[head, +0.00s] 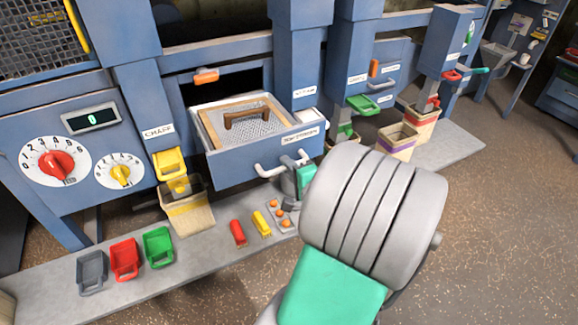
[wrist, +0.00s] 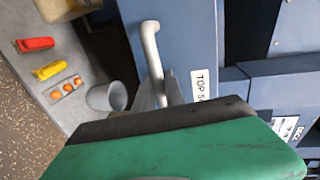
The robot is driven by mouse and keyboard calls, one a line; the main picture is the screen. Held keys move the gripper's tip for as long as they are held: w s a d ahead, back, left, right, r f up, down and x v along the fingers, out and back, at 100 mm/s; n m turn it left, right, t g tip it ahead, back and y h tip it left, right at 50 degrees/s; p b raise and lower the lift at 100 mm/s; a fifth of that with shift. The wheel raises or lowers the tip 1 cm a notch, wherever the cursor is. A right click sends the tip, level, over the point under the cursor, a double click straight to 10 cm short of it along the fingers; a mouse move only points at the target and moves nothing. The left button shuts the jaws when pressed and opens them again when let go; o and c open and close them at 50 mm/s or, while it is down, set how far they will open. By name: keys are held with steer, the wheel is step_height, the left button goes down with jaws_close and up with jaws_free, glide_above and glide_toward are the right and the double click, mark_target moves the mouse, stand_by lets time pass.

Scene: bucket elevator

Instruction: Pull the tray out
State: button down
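The blue-grey tray (head: 247,168) stands out from the machine front like an open drawer. A wood-framed mesh sieve (head: 250,125) with a brown handle lies in it. The tray's white bar handle (head: 284,165) is on its front. In the wrist view the handle (wrist: 151,50) runs down to my gripper (wrist: 160,93), whose grey fingers lie close by its lower end. In the head view my gripper (head: 297,182) is at the handle's right end, partly hidden by my arm. Whether the fingers are closed on the handle is not clear.
A yellow chaff spout (head: 170,163) with a tan bucket (head: 190,215) is left of the tray. On the low ledge are grey (head: 91,268), red (head: 125,258) and green (head: 158,246) scoops. A grey cup (wrist: 106,96) stands near my gripper. The speckled floor in front is clear.

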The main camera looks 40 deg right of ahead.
steer(key=c, duration=1.4)
jaws_free()
steer(key=v, duration=0.8)
